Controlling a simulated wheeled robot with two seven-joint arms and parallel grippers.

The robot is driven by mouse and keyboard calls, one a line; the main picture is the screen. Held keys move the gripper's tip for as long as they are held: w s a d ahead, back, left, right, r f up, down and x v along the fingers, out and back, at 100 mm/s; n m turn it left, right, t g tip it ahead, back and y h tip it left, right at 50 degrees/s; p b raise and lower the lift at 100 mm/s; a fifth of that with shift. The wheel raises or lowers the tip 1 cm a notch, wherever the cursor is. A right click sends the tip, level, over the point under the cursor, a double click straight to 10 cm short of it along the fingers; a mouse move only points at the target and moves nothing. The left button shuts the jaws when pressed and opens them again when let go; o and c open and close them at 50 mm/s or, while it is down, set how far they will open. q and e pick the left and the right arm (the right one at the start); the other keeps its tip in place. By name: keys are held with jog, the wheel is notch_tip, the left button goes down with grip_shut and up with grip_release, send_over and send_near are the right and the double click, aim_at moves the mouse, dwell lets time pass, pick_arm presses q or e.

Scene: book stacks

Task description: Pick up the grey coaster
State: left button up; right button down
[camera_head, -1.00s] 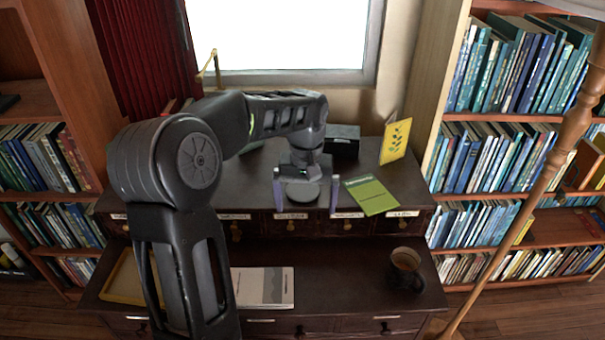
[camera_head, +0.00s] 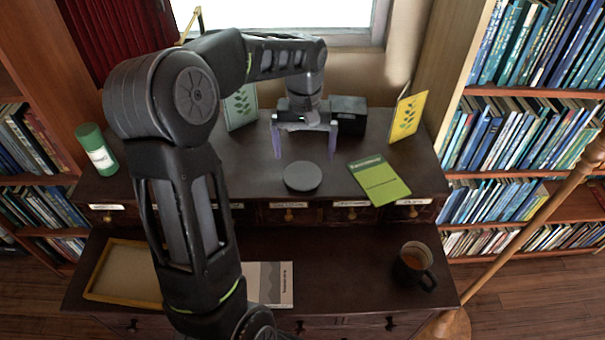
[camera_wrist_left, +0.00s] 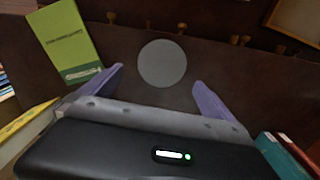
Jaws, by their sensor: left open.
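The grey coaster (camera_head: 302,176) is a round flat disc lying on the upper shelf of the dark desk (camera_head: 240,190), near its front edge. It also shows in the left wrist view (camera_wrist_left: 162,63), ahead of the fingers and between their lines. My left gripper (camera_head: 305,146) is open and empty, just behind the coaster in the head view and apart from it. Its two purple fingers also show in the left wrist view (camera_wrist_left: 160,84). My right gripper is in neither view.
A green booklet (camera_head: 379,180) lies right of the coaster. A yellow card (camera_head: 408,115), a black box (camera_head: 348,116) and a green-capped canister (camera_head: 97,150) stand on the upper shelf. A mug (camera_head: 413,266), booklet (camera_head: 272,284) and wooden tray (camera_head: 125,272) are on the lower surface.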

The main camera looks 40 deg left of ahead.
aim_at(303, 175)
pick_arm(q)
jog(key=shift+f, duration=0.85)
jog(key=shift+s+f, duration=0.1)
notch_tip(303, 175, down, 5)
jog(key=shift+s+f+p, duration=0.1)
jog(key=shift+p, duration=0.65)
jog(key=shift+c, duration=0.4)
jog(key=c, duration=1.1)
